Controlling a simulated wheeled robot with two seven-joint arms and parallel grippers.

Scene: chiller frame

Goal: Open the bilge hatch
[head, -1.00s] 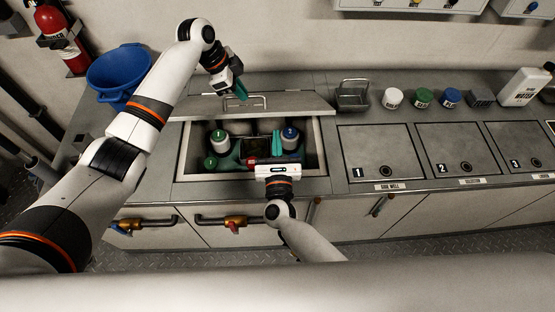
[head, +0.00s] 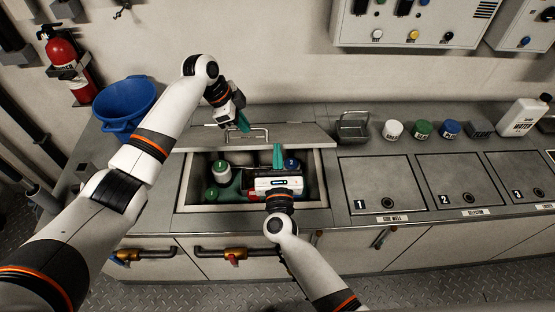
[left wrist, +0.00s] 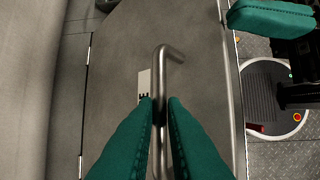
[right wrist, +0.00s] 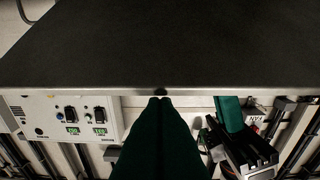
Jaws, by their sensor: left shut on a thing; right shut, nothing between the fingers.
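A grey hatch lid (head: 295,135) stands raised over the open well (head: 183,185) at the counter's left. It carries a bent metal bar handle (head: 262,129). My left gripper (head: 243,122) is shut on this handle; the left wrist view shows its green fingers either side of the bar (left wrist: 161,85). My right gripper (head: 278,153) is shut and empty, above the well near the lid's lower edge. In the right wrist view its fingertips (right wrist: 160,100) appear close to the edge of a dark panel (right wrist: 160,45); contact is unclear.
The well holds numbered containers, including a green-topped one (head: 222,167) and a blue-topped one (head: 291,165). Panels 1 (head: 385,185), 2 (head: 462,178) and 3 lie closed to the right.

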